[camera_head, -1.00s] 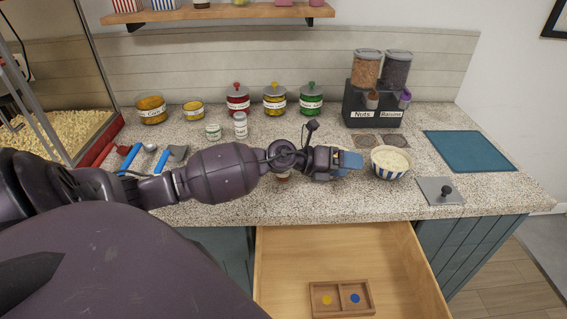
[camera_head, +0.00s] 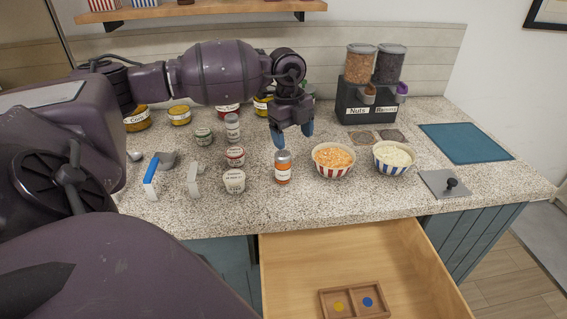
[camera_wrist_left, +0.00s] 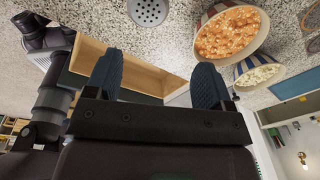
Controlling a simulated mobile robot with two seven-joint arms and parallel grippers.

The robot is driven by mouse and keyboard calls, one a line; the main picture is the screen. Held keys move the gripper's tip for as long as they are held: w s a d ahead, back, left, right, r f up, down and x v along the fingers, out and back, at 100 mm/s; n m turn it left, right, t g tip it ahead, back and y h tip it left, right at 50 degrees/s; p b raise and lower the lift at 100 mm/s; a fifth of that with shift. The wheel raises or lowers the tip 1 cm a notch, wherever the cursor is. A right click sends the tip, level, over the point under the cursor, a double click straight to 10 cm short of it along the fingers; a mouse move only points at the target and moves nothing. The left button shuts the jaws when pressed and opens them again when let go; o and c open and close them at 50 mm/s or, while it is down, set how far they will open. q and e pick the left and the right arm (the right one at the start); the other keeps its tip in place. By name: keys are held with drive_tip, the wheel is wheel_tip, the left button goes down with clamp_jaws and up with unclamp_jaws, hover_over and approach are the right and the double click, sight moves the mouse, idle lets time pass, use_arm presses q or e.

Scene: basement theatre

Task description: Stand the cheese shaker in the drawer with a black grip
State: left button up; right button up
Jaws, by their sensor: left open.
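An orange shaker with a grey metal cap, which looks like the cheese shaker (camera_head: 283,170), stands upright on the counter behind the open drawer; its label is too small to read. Its holed cap shows at the top of the left wrist view (camera_wrist_left: 148,11). My left gripper (camera_head: 292,133) is open and empty, pointing down above and slightly behind the shaker, apart from it. Its two blue fingers also show in the left wrist view (camera_wrist_left: 157,82). The wooden drawer (camera_head: 350,255) is pulled out below the counter; its front and any grip are out of view. My right gripper is not in view.
A small divided tray (camera_head: 354,301) with a yellow and a blue disc lies in the drawer; the rest looks bare. A red-striped bowl (camera_head: 333,168) and blue-striped bowl (camera_head: 393,167) stand right of the shaker. Small jars (camera_head: 234,181) stand to its left.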

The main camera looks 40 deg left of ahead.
sight(283, 153)
use_arm(q)
drive_tip(key=shift+s+a+r+n+g+y, duration=0.15)
drive_tip(key=shift+a+r+n+y, duration=0.15)
drive_tip(key=shift+a+n, duration=0.25)
drive_tip(key=shift+s+a+r+n+g+y, duration=0.15)
drive_tip(key=shift+a+r+n+y, duration=0.15)
drive_tip(key=shift+a, duration=0.3)
wheel_tip(283, 153, down, 6)
drive_tip(key=shift+r, duration=0.1)
drive_tip(key=f, duration=0.5)
drive_tip(key=shift+a, duration=0.2)
drive_tip(key=shift+c, duration=0.3)
drive_tip(key=shift+r, duration=0.1)
drive_tip(key=c, duration=1.1)
